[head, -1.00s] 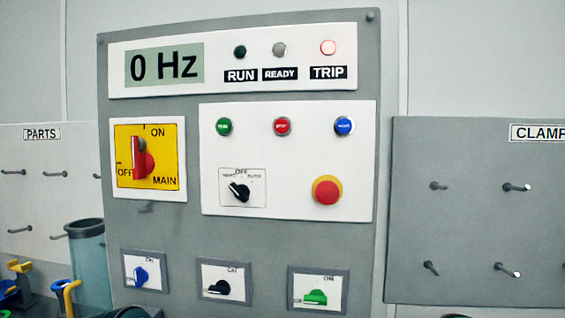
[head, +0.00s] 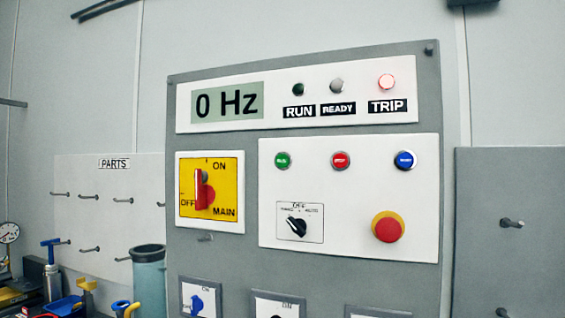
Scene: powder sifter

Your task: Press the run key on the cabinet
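The grey cabinet (head: 350,262) fills the middle and right of the head view. Its green key (head: 282,160), which I take for the run key, is at the left of a row on a white panel. A red key (head: 340,160) and a blue key (head: 404,160) sit to its right. The display (head: 228,103) reads 0 Hz. The TRIP lamp (head: 386,82) glows pale red; the RUN lamp (head: 298,89) is dark green and the READY lamp (head: 336,85) grey. The red main switch (head: 202,190) has its handle upright. Neither gripper is in view.
A red mushroom button (head: 388,228) and a black selector (head: 298,227) are below the keys. Lower switches, one blue (head: 197,304), are cut off by the frame. A PARTS pegboard (head: 110,215) and a bluish cylinder (head: 149,280) stand left; another pegboard (head: 510,260) is right.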

